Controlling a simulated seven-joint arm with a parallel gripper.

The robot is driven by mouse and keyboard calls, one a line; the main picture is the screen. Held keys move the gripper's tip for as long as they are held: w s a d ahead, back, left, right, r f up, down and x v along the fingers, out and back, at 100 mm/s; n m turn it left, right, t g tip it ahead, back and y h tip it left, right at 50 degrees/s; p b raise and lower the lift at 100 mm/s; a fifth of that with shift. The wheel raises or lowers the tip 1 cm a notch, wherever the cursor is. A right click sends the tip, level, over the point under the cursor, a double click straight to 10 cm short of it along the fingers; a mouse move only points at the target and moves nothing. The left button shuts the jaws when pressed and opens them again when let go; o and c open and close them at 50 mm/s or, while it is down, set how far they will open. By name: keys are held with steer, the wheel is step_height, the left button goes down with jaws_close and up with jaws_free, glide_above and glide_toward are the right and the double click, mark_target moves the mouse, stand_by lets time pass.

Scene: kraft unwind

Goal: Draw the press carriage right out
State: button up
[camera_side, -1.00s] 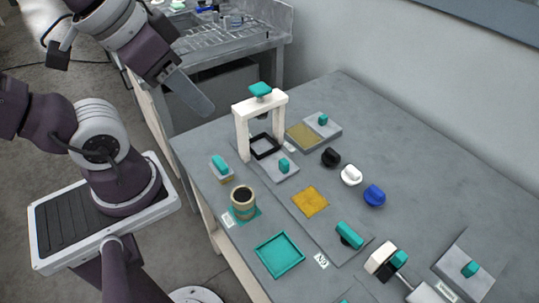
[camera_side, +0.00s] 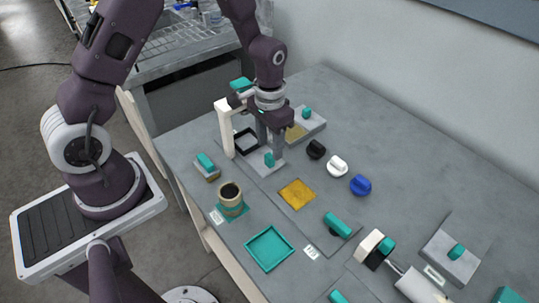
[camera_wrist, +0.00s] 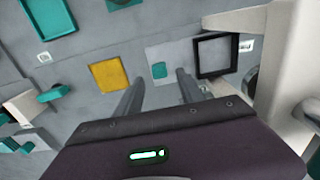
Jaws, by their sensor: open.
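The press is a white arch (camera_side: 226,130) with a teal knob (camera_side: 241,84) on top, partly hidden by my arm. Its carriage is a grey plate (camera_side: 258,164) with a black square frame (camera_side: 245,141) at the arch and a teal handle (camera_side: 269,159) at the front end. My gripper (camera_side: 271,150) is open and points down at the handle, one finger on either side in the side view. In the wrist view the handle (camera_wrist: 159,70) shows between the fingertips (camera_wrist: 160,77), with gaps on both sides. The black frame (camera_wrist: 216,54) lies to the right.
A yellow-orange square (camera_side: 297,194) lies in front of the carriage. A cup (camera_side: 230,196) and a teal tray (camera_side: 269,247) stand toward the near edge. Black (camera_side: 316,149), white (camera_side: 337,165) and blue (camera_side: 360,184) knobs stand to the right. A grey block with a teal knob (camera_side: 306,113) is behind.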

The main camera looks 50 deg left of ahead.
mark_target(269, 155)
step_height(269, 155, down, 5)
steer(key=shift+r, duration=0.15)
jaws_close()
stand_by(1.4)
